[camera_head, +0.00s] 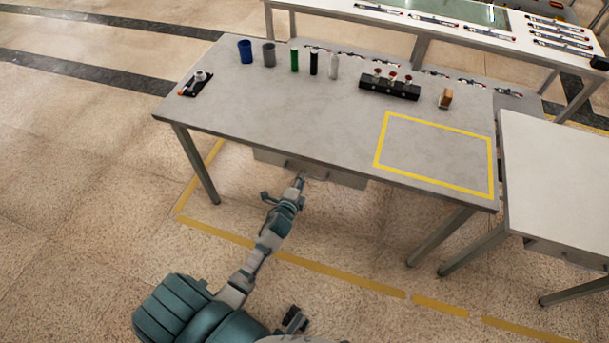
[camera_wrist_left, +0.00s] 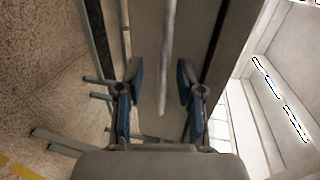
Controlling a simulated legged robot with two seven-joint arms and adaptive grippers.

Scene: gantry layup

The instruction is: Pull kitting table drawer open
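The kitting table (camera_head: 300,120) has a grey drawer (camera_head: 345,179) under its front edge; the drawer looks shut. My left gripper (camera_head: 299,182) is at the drawer front, by its handle (camera_head: 318,175). In the left wrist view, the two blue-padded fingers of my left gripper (camera_wrist_left: 160,82) are apart. The pale bar of the handle (camera_wrist_left: 167,55) runs between them, with gaps visible on both sides. The drawer front (camera_wrist_left: 150,105) lies behind the bar. A small dark part at the bottom of the head view may be my right gripper (camera_head: 295,319); its fingers are not clear.
On the tabletop stand a blue cup (camera_head: 245,51), a grey cup (camera_head: 269,54), several bottles and a black holder (camera_head: 389,86). A yellow outlined area (camera_head: 435,153) is empty. A white table (camera_head: 560,185) stands at right. Floor before the drawer is clear apart from my arm.

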